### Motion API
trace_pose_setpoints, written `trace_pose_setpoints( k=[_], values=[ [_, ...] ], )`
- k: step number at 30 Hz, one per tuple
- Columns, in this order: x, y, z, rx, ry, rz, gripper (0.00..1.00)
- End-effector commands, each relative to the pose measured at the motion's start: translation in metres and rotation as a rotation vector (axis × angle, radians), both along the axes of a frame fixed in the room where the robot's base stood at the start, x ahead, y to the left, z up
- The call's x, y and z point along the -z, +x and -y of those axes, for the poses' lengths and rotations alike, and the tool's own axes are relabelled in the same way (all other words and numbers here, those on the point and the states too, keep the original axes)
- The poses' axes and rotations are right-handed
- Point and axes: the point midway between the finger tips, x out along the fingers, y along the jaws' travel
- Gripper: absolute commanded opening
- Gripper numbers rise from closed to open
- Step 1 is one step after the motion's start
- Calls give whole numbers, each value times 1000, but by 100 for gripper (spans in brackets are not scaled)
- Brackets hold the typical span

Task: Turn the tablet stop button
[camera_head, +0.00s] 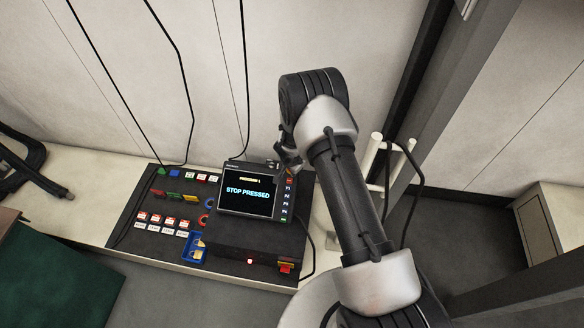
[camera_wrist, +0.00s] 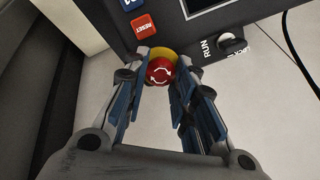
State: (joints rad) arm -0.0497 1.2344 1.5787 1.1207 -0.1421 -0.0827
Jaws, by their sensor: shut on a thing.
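The tablet (camera_head: 246,191) stands on the dark control panel in the head view, its screen reading "STOP PRESSED". Its stop button (camera_wrist: 161,73) shows in the wrist view as a red knob with white turn arrows on a yellow base. My gripper (camera_wrist: 160,86) has its two fingers on either side of the red knob, shut on it. In the head view my gripper (camera_head: 287,158) is at the tablet's upper right corner, where my arm hides the stop button.
A red RESET key (camera_wrist: 144,26) and a black RUN key switch (camera_wrist: 231,43) sit close to the stop button. The control panel (camera_head: 130,232) carries several coloured buttons. A blue tray (camera_head: 193,247) lies below the tablet. White posts (camera_head: 372,160) stand right of my gripper.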

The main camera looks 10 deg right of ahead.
Motion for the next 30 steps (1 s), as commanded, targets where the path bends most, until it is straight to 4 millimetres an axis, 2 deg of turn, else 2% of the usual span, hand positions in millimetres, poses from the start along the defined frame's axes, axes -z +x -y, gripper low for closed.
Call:
trace_pose_setpoints(
  k=[9, 10, 19, 30],
  values=[
    [0, 0, 1, 2, -1, 1, 1],
    [0, 0, 1, 2, -1, 1, 25],
    [0, 0, 0, 1, 0, 1, 45],
    [-3, -1, 0, 0, 0, 0, 46]
  ],
)
